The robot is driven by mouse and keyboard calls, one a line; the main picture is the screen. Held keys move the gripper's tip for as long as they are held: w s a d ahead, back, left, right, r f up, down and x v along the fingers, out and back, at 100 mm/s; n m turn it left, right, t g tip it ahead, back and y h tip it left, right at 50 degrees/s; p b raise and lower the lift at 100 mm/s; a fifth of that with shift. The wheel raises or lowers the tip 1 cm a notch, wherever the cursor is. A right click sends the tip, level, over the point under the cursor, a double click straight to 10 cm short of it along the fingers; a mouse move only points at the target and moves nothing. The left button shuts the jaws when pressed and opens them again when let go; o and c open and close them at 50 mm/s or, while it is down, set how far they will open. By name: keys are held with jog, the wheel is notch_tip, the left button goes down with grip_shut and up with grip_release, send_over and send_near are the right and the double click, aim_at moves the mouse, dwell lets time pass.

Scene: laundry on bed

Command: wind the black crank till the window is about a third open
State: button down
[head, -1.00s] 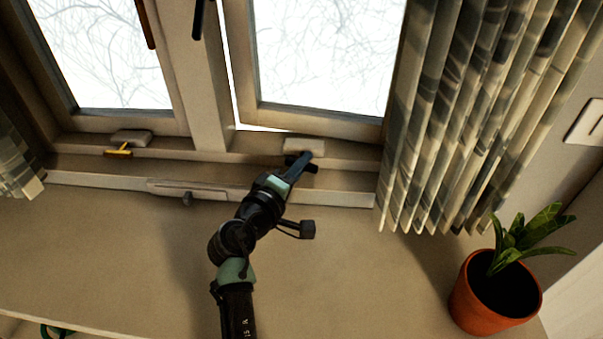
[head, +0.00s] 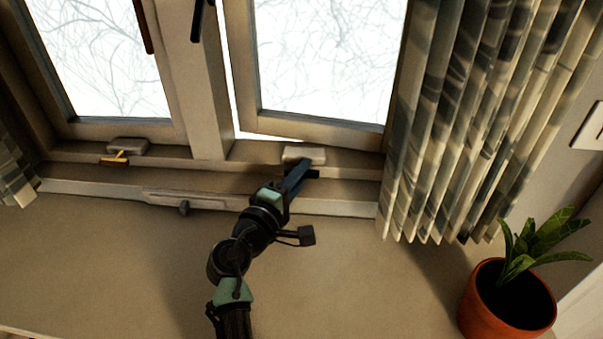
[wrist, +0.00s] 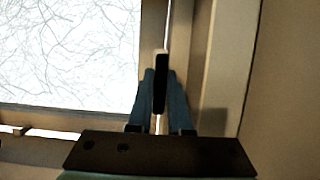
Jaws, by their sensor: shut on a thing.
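The right window (head: 322,60) stands slightly open, with a narrow bright gap along its left side and part of its bottom edge. The black crank (head: 313,174) is at the pale crank housing (head: 304,154) on the sill below that window. My gripper (head: 300,176) reaches it from the lower left and covers part of it. In the wrist view, the crank's dark upright part (wrist: 161,84) stands between the two fingers of my gripper (wrist: 161,92), which are shut on it.
A brass-coloured crank (head: 115,159) sits under the left window (head: 97,60). A curtain (head: 450,120) hangs close to the right of the black crank. A potted plant (head: 510,310) stands at the lower right. The sill front (head: 100,240) is clear.

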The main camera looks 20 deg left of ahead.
jog(key=c, duration=0.8)
grip_release()
jog(key=shift+c, duration=0.2)
jog(key=shift+s, duration=0.1)
jog(key=s, duration=0.4)
jog(key=s+a, duration=0.1)
jog(key=s, duration=0.7)
jog(key=shift+s+a, duration=0.25)
jog(key=shift+s, duration=0.1)
